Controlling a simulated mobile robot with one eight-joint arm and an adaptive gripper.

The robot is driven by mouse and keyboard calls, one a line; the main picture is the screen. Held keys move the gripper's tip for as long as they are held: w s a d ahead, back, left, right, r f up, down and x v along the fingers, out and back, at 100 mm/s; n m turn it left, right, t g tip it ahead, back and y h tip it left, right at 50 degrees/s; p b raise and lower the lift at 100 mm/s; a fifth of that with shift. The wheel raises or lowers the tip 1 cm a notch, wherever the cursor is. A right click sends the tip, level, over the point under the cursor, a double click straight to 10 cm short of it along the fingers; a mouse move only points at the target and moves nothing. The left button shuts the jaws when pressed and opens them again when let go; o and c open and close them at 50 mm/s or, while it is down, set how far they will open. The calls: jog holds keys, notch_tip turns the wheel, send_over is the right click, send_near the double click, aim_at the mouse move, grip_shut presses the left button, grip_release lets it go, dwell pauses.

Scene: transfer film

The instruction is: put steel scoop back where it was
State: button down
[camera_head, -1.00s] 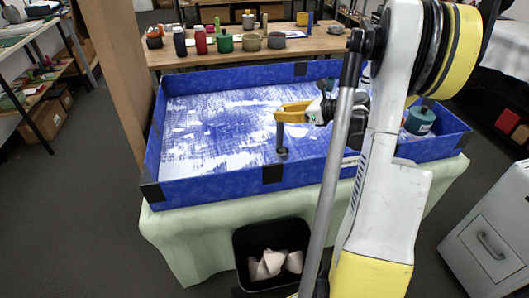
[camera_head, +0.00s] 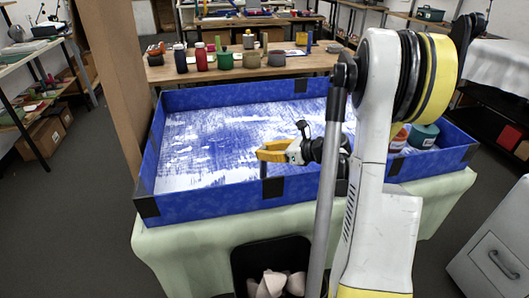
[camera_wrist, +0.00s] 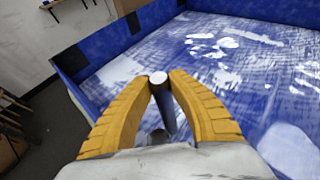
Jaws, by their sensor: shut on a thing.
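My gripper (camera_head: 264,152) has yellow fingers and is shut on the steel scoop (camera_head: 263,168), just inside the front wall of the blue tray. In the head view only a short dark piece of the handle shows below the fingers; the front wall hides the lower part. In the wrist view the gripper (camera_wrist: 160,78) pinches the handle, with its pale round end (camera_wrist: 158,77) up between the fingertips. The scoop's bowl is hardly visible there, a grey shape below. I cannot tell whether it touches the tray floor.
The blue-walled tray (camera_head: 210,193) has a white floor streaked with blue and stands on a cloth-covered table (camera_head: 180,240). A teal container (camera_head: 423,136) and an orange one stand at its right end. Bottles and pots stand on a wooden table (camera_head: 340,58) behind. A black bin is in front.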

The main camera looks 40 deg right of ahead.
jog(key=shift+f, duration=0.15)
jog(key=c, duration=1.3)
grip_release()
jog(key=shift+c, duration=0.2)
